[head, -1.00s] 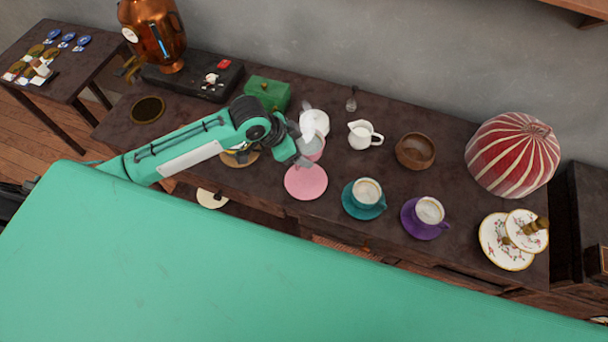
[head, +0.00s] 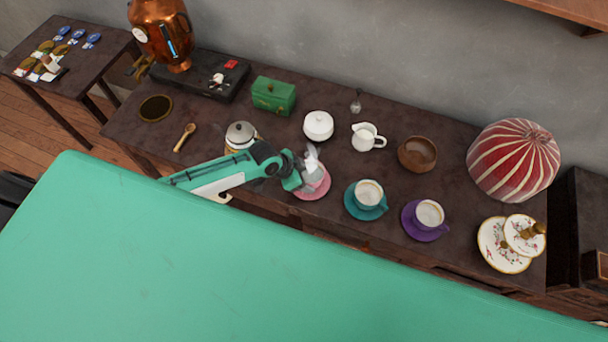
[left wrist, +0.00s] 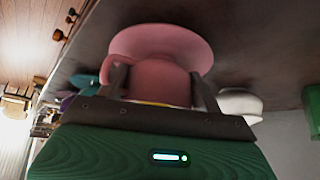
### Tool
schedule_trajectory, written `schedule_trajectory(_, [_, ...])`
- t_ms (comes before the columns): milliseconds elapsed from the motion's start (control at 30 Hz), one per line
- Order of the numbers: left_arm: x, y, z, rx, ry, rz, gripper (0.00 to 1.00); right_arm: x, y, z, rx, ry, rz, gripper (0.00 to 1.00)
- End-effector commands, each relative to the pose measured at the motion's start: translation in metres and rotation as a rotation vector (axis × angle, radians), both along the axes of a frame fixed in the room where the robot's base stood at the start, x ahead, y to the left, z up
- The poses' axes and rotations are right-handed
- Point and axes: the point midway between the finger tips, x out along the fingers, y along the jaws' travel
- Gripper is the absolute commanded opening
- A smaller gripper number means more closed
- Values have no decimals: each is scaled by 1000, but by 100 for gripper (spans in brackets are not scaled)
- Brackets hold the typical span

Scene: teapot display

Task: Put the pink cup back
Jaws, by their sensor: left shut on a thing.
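My left gripper (head: 309,170) is shut on the pink cup, over the pink saucer (head: 316,194) at the front of the dark table. In the head view the gripper hides most of the cup. In the left wrist view the pink cup (left wrist: 158,82) sits between the two fingers, its handle toward the left finger. The pink saucer (left wrist: 165,40) shows right behind the cup's base there. The cup is at the saucer; whether it touches it I cannot tell. My right gripper is not in view.
A teal cup on its saucer (head: 352,208) stands just right of the pink saucer, with a purple saucer (head: 412,226) and cup beyond. A white lidded pot (head: 318,126) and a white jug (head: 366,137) stand behind. A metal-lidded pot (head: 240,134) is at left.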

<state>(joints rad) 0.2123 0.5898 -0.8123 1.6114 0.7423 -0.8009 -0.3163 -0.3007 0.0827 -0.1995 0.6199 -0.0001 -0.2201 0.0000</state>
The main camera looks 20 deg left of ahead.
Motion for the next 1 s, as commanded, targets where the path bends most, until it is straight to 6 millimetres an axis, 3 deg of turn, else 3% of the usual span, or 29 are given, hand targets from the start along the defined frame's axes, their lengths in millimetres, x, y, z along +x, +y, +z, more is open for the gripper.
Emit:
schedule_trajectory(333, [0,0,-4,-1,-1,0,32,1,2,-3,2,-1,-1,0])
schedule_trajectory(367, [0,0,-4,0,0,0,68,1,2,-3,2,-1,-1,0])
schedule_trajectory(467, [0,0,-3,0,0,0,88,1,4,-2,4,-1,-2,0])
schedule_trajectory(500, [0,0,-3,0,0,0,90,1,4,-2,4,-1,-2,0])
schedule_trajectory(767, [0,0,-2,0,0,0,90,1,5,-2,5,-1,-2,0])
schedule_trajectory(1000, [-6,9,15,1,-2,-1,90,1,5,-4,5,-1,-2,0])
